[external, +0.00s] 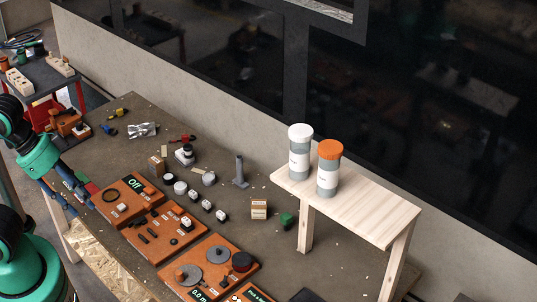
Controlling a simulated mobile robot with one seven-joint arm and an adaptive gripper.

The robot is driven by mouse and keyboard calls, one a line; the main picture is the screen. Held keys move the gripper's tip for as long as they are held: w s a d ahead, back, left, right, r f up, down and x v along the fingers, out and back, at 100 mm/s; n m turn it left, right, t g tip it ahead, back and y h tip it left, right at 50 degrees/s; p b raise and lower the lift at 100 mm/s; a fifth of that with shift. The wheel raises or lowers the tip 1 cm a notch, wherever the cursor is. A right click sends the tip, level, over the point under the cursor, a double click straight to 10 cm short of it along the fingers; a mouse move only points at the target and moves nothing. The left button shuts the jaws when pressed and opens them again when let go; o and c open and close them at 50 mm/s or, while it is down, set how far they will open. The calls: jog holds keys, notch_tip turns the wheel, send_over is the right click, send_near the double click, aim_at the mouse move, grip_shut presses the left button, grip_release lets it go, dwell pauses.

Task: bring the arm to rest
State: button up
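My arm, green and black, stands at the left edge of the external view. My gripper (80,206) is at the left edge of the workbench, beside the orange boards. Its two dark bluish fingers look spread apart, with nothing seen between them. Small red and green items show close by its far finger, and I cannot tell whether they touch it.
The workbench (262,169) holds orange task boards (168,232), several small blocks and a grey post (240,172). A wooden shelf (370,205) carries a white-capped jar (299,153) and an orange-capped jar (327,172). A cluttered side table (40,78) stands at the back left.

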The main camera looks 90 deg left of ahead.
notch_tip(320, 180, down, 7)
jog(key=b, duration=0.6)
dwell(1.0)
